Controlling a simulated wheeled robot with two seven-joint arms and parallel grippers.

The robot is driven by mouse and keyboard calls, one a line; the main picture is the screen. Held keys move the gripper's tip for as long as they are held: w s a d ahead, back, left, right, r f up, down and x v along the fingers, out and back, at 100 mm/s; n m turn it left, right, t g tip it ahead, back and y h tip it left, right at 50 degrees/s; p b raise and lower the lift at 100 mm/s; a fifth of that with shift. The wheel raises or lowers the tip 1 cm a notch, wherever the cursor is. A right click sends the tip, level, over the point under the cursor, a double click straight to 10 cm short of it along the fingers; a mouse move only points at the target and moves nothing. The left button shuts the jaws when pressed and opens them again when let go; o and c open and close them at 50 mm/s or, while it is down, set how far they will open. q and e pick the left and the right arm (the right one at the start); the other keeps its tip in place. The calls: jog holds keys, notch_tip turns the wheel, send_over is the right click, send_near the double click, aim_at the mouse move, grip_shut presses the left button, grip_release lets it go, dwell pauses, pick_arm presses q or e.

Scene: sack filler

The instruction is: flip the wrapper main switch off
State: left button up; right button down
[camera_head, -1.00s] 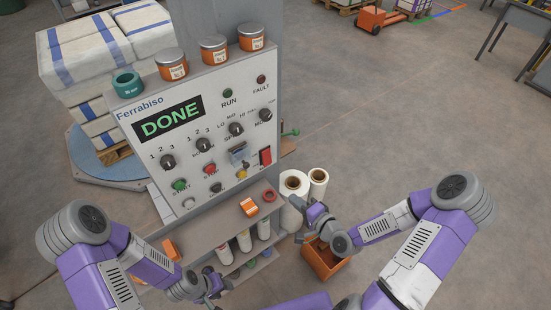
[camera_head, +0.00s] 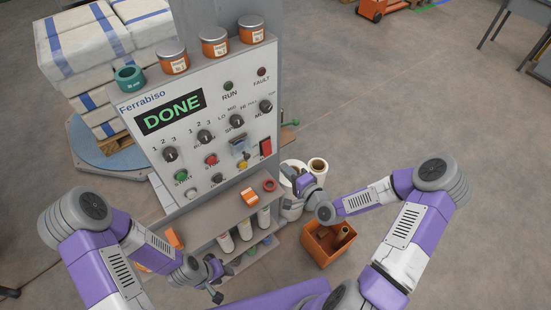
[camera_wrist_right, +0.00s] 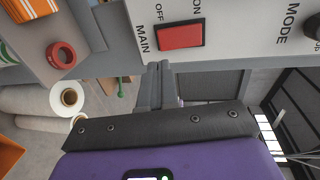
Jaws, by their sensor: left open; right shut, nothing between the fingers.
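The wrapper's main switch (camera_head: 266,147) is a red rocker at the lower right of the grey control panel (camera_head: 187,136). In the right wrist view the red rocker (camera_wrist_right: 180,36) has MAIN beside it, OFF at its left end and ON at its right. I cannot tell which end is pressed in. My right gripper (camera_wrist_right: 160,70) is shut and empty, its fingertips just below the rocker with a small apparent gap. In the head view my right gripper (camera_head: 296,172) is below and right of the switch. My left gripper (camera_head: 216,281) is open, low in front of the shelves.
The display (camera_head: 170,112) reads DONE. Knobs and buttons sit left of the switch. Below is a shelf (camera_head: 228,206) with an orange box (camera_head: 250,196) and a red ring (camera_head: 269,185). White rolls (camera_head: 317,168) and an orange bin (camera_head: 321,250) stand at right.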

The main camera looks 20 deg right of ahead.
aim_at(267, 148)
jog(key=p+x, duration=0.1)
jog(key=x, duration=0.5)
jog(key=shift+w+a, duration=0.15)
jog(key=shift+w, duration=0.15)
jog(key=shift+f, duration=0.1)
